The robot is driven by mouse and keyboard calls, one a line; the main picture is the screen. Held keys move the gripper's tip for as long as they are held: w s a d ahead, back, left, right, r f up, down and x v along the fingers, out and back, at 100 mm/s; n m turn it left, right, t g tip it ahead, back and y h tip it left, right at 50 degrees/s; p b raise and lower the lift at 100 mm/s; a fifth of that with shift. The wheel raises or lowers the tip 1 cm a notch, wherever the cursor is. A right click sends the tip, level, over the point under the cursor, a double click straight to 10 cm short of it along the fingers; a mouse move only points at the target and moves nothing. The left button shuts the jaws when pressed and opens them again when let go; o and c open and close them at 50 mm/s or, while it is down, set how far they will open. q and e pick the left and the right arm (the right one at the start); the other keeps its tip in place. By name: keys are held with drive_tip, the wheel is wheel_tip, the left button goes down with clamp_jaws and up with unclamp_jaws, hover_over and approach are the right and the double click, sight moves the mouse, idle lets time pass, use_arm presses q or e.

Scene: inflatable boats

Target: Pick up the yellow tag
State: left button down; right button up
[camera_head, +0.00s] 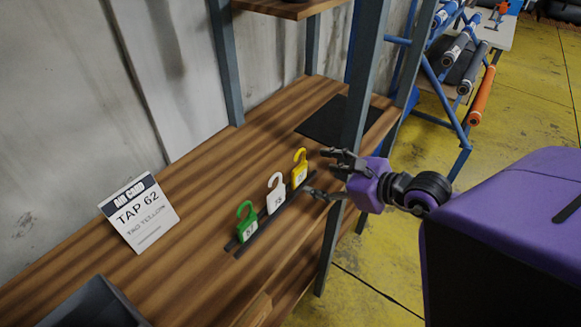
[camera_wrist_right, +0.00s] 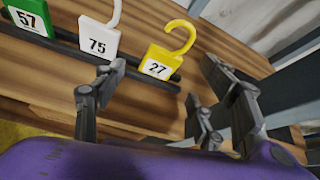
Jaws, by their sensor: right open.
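The yellow tag (camera_head: 299,168) stands upright with a hook top in a dark holder strip (camera_head: 268,217) on the wooden shelf. In the right wrist view the yellow tag (camera_wrist_right: 165,62) reads 27. My right gripper (camera_head: 325,172) is open and empty, just right of the yellow tag and apart from it. In the right wrist view its fingers (camera_wrist_right: 165,85) spread below and to either side of the tag. My left gripper is not in view.
A white tag (camera_head: 276,196) and a green tag (camera_head: 247,224) stand left of the yellow one in the same strip. A card (camera_head: 143,212) reading TAP 62 stands behind. A grey post (camera_head: 358,100) rises close to my gripper. A dark mat (camera_head: 335,120) lies behind it.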

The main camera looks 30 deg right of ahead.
sight(301, 172)
drive_tip(key=shift+d+f, duration=0.1)
drive_tip(key=shift+f, duration=0.3)
drive_tip(key=shift+w+f, duration=0.25)
drive_tip(key=shift+w, duration=0.25)
drive_tip(key=x, duration=0.2)
drive_tip(key=p+x, duration=0.1)
drive_tip(key=x, duration=0.2)
drive_tip(key=shift+w+r, duration=0.1)
drive_tip(key=shift+w, duration=0.4)
drive_tip(key=shift+a, duration=0.2)
drive_tip(key=shift+c, duration=0.9)
drive_tip(key=c, duration=0.8)
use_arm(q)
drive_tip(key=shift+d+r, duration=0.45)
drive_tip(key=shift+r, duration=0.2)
use_arm(e)
drive_tip(key=shift+c, duration=0.5)
